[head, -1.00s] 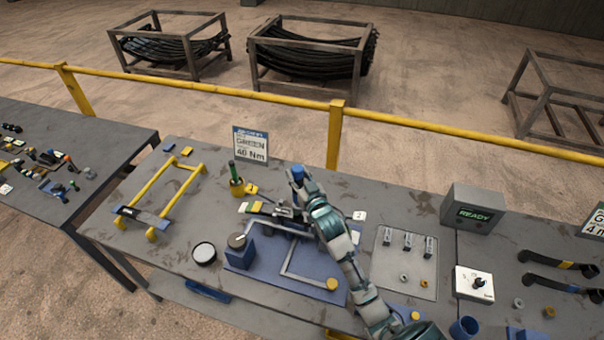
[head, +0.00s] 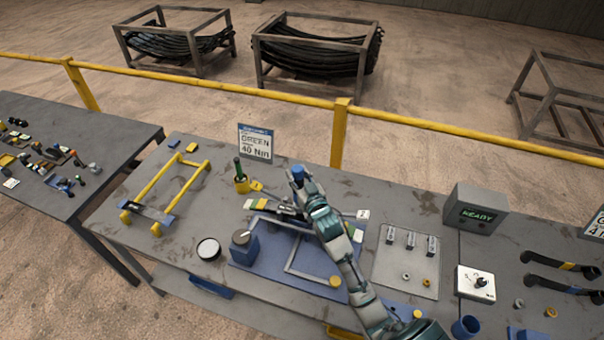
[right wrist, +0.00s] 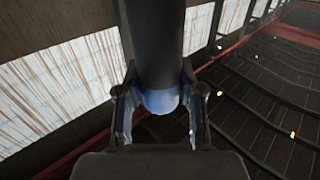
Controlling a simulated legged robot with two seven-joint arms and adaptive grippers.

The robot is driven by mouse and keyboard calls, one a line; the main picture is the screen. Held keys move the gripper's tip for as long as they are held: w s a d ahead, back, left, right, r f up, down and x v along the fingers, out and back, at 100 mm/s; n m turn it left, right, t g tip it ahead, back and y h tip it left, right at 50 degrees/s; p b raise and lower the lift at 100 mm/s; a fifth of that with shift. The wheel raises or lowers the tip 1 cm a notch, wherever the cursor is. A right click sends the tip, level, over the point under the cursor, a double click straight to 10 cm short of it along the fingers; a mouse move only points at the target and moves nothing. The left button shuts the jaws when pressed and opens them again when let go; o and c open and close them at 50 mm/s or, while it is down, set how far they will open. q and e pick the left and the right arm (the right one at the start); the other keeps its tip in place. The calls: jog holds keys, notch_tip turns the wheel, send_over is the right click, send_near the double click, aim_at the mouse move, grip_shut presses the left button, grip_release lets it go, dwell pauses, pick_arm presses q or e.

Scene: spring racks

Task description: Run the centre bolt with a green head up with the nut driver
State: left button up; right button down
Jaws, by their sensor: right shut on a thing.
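In the right wrist view the jaws (right wrist: 160,120) close around a dark cylinder (right wrist: 155,45) with a blue band. My left gripper is not in view.
A green-topped rod (head: 238,168) stands in a yellow cup by a sign (head: 255,143) reading GREEN and Nm. A yellow frame (head: 172,185) lies left. A box (head: 473,210) reading READY and a grey tray (head: 407,262) are at right. A yellow rail (head: 340,135) runs behind.

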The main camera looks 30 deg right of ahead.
jog(key=shift+a+r, duration=0.25)
jog(key=shift+a, duration=0.5)
jog(key=shift+d+f, duration=0.1)
jog(key=shift+d, duration=0.7)
jog(key=shift+d+f, duration=0.1)
jog(key=shift+d, duration=0.45)
jog(key=shift+a, duration=0.3)
jog(key=shift+d+r, duration=0.1)
jog(key=shift+r, duration=0.1)
jog(key=shift+d+f, duration=0.1)
jog(key=shift+d, duration=0.45)
jog(key=shift+a, duration=0.25)
jog(key=shift+a+p, duration=0.3)
jog(key=shift+p, duration=0.15)
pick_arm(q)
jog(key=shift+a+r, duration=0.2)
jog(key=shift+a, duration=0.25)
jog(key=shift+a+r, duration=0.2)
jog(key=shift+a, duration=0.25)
